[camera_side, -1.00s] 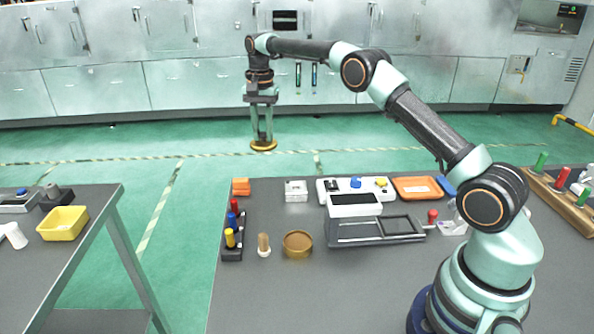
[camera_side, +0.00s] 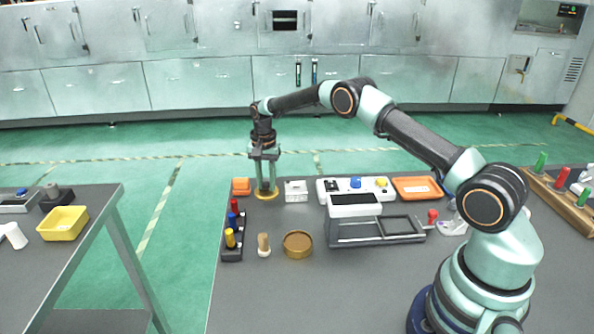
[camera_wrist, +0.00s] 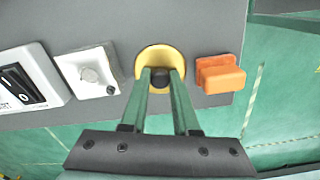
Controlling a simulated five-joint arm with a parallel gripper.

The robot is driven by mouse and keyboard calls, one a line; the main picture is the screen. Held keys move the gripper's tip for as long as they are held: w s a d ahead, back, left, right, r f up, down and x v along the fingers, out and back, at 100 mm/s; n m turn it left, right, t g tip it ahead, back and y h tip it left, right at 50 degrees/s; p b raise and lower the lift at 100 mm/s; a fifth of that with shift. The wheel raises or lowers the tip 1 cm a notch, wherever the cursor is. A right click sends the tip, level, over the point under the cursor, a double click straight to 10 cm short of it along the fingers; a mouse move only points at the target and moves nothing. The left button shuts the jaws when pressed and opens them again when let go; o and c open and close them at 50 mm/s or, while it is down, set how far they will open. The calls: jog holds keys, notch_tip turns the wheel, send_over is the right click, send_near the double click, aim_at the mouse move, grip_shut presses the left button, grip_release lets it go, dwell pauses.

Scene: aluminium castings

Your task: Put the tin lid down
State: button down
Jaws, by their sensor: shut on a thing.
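The tin lid (camera_side: 267,194) is a gold disc at the far edge of the grey table, between the orange block and a small white box. In the wrist view the lid (camera_wrist: 160,56) shows as a round yellow disc with a dark knob at its centre. My gripper (camera_side: 266,188) points straight down and is shut on the lid's knob. It also shows in the wrist view (camera_wrist: 160,78), its two fingers on either side of the knob. The lid looks level and at or very near the table top; I cannot tell whether it touches.
An orange block (camera_side: 241,186) stands close on the left and a white box (camera_side: 296,191) on the right. A rack of coloured pegs (camera_side: 232,237), a brush-like piece (camera_side: 264,245) and a round brown tin (camera_side: 298,244) stand nearer.

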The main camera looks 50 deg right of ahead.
jog(key=shift+f, duration=0.15)
jog(key=c, duration=0.7)
grip_release()
jog(key=shift+o, duration=0.2)
